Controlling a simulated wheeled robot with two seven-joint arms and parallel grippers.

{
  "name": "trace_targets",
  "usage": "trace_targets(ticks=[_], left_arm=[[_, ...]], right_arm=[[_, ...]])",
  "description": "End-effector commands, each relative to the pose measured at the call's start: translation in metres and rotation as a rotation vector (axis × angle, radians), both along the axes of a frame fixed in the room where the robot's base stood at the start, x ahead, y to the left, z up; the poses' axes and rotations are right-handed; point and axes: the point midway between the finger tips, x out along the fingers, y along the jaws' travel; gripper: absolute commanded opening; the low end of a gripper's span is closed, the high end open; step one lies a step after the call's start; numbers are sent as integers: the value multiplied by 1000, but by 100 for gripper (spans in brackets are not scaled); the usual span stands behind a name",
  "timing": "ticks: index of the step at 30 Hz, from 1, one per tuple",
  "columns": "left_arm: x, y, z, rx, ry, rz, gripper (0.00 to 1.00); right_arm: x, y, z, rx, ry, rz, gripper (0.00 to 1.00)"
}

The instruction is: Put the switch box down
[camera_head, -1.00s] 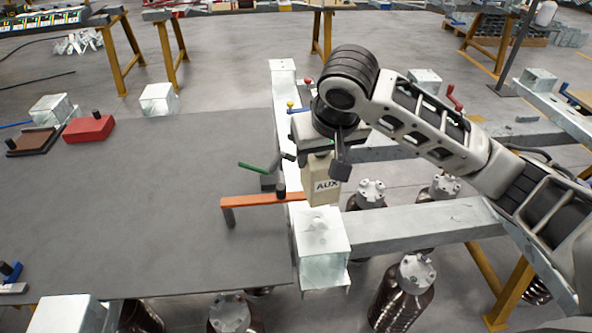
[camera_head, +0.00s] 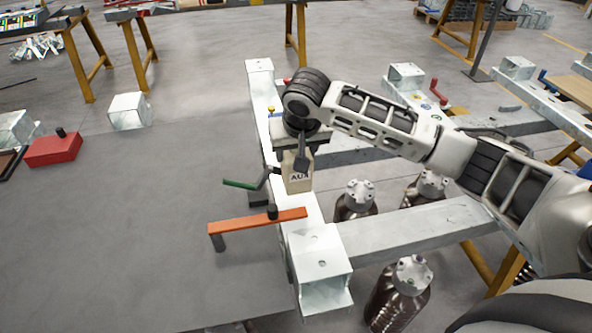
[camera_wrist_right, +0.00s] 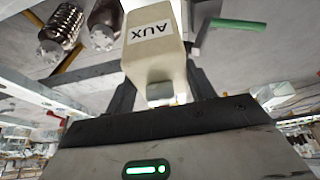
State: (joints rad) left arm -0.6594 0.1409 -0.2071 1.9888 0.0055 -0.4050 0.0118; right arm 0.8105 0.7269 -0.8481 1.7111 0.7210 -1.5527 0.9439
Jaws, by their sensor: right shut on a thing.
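The switch box (camera_head: 297,180) is a cream box marked AUX. My right gripper (camera_head: 300,158) is shut on it from above, over the pale metal beam at the right edge of the grey table. The box also shows large in the right wrist view (camera_wrist_right: 153,50), between the dark fingers of my right gripper (camera_wrist_right: 160,92). The box looks upright in the head view. I cannot tell whether its bottom touches the beam. My left gripper is not in view.
An orange-handled clamp (camera_head: 258,228) and a green-handled clamp (camera_head: 240,184) lie close left of the box. A red block (camera_head: 53,148) is at the far left of the grey table (camera_head: 130,240). The table's middle is clear.

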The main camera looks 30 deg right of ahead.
Motion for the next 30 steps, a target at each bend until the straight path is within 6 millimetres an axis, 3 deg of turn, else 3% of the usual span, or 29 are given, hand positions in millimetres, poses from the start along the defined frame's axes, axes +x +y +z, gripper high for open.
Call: trace_targets(ticks=[5,14,26,27,29,30], left_arm=[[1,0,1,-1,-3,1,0],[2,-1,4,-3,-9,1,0],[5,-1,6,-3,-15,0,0],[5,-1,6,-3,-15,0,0],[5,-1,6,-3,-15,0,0],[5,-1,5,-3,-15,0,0]], right_arm=[[0,0,-12,0,-1,-1,0],[0,0,-55,0,-2,0,0],[0,0,-61,0,-3,0,0],[0,0,-63,0,1,1,57],[0,0,-63,0,0,1,74],[0,0,-62,0,0,1,76]])
